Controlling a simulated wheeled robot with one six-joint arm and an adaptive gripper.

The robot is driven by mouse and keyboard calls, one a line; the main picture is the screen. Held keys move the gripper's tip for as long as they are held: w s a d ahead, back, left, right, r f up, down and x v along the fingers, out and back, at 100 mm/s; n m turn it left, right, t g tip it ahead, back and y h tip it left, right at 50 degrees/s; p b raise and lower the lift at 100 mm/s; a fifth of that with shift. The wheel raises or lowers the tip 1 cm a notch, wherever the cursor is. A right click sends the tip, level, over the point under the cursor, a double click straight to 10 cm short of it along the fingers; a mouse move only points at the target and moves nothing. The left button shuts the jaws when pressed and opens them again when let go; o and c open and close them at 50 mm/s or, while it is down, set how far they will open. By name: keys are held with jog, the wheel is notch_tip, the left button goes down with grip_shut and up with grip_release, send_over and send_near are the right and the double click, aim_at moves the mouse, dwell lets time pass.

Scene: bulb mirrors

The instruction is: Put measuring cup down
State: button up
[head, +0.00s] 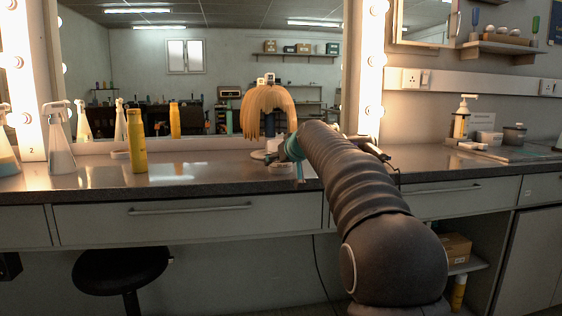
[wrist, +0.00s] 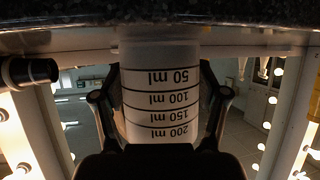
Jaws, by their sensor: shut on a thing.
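The measuring cup (wrist: 161,88) is pale and translucent, with dark lines and ml marks. In the wrist view the picture is upside down, so its marks read inverted and the counter (wrist: 160,12) lies at the top. My gripper (wrist: 160,100) is shut on the cup, one dark finger on each side. The cup is upright, its base end at the counter; I cannot tell whether it touches. In the head view my gripper (head: 281,157) is low over the counter (head: 220,170) in front of the wig, and my arm hides most of the cup.
A blond wig (head: 268,108) stands just behind my gripper. A yellow bottle (head: 137,141) and white spray bottles (head: 58,140) stand on the left. The counter between the yellow bottle and my gripper is mostly clear. A lit mirror (head: 200,70) stands behind. A pump bottle (head: 461,118) is at right.

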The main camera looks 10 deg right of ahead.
jog(key=o, duration=1.2)
jog(key=shift+r, duration=0.1)
jog(key=v, duration=1.2)
jog(key=shift+s, duration=0.1)
jog(key=s+f+g+h, duration=0.1)
jog(key=s+f+g, duration=0.1)
jog(key=s+f, duration=0.8)
jog(key=s+a+f+m+g, duration=0.1)
jog(key=s+f+g, duration=0.1)
jog(key=s+f, duration=0.8)
jog(key=s+a+f+m+g+h, duration=0.1)
jog(key=s+f+g, duration=0.2)
jog(key=s+f, duration=0.7)
jog(key=shift+s+a+f+h, duration=0.1)
jog(key=shift+s+h, duration=0.2)
jog(key=shift+s, duration=5.8)
